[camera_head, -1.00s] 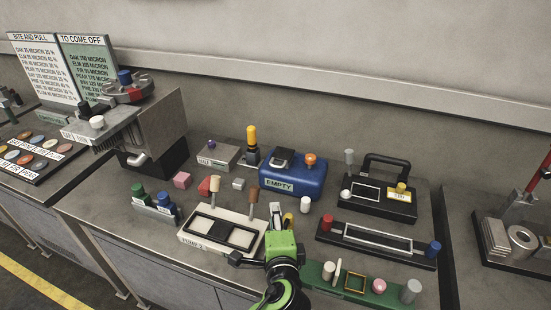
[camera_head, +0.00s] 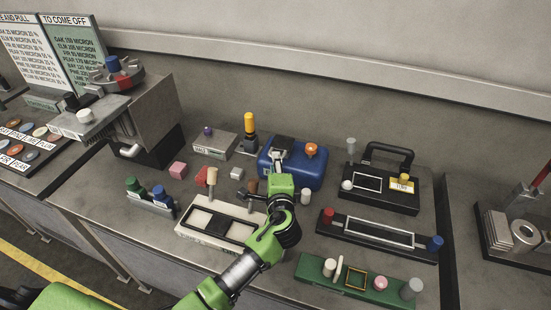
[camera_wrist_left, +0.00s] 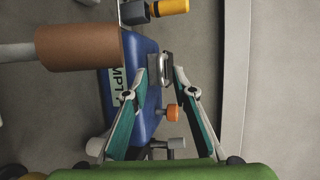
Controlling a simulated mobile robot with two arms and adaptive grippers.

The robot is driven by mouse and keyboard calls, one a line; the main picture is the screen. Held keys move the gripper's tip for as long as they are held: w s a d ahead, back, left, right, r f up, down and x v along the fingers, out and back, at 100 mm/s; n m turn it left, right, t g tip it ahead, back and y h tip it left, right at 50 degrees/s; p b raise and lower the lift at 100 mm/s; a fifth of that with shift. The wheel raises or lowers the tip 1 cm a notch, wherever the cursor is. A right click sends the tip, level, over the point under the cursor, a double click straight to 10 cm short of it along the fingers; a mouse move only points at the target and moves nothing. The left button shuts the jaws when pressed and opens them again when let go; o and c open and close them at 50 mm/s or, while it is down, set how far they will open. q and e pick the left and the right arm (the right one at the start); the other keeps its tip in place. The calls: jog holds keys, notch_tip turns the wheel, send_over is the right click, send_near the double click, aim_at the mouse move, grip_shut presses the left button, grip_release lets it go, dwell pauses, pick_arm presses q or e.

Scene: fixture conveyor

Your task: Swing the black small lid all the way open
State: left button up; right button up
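The black small lid (camera_head: 283,143) sits on top of the blue box (camera_head: 309,166), beside an orange knob. In the left wrist view, a dark, shiny piece that looks like the lid (camera_wrist_left: 167,70) lies between the fingertips at the blue box's edge. My left gripper (camera_head: 278,162) reaches to the front of the lid and points at the box. In the left wrist view its two fingers (camera_wrist_left: 167,72) are apart, and I cannot tell whether either touches the lid. The gripper hides the box's label in the head view. My right gripper is not in view.
A cream tray (camera_head: 184,232) with two upright pegs stands just left of my left gripper; its brown peg (camera_wrist_left: 75,47) is close in the wrist view. A white cylinder (camera_head: 306,196) stands right of the gripper. A yellow-topped post (camera_head: 250,122) is behind the box's left end.

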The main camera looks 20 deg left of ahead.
aim_at(280, 148)
pick_arm(q)
jog(key=shift+x, duration=1.1)
grip_shut()
jog(key=shift+d, duration=0.1)
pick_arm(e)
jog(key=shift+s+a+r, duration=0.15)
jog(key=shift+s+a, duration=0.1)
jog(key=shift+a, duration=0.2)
pick_arm(q)
jog(key=shift+w+r, duration=0.1)
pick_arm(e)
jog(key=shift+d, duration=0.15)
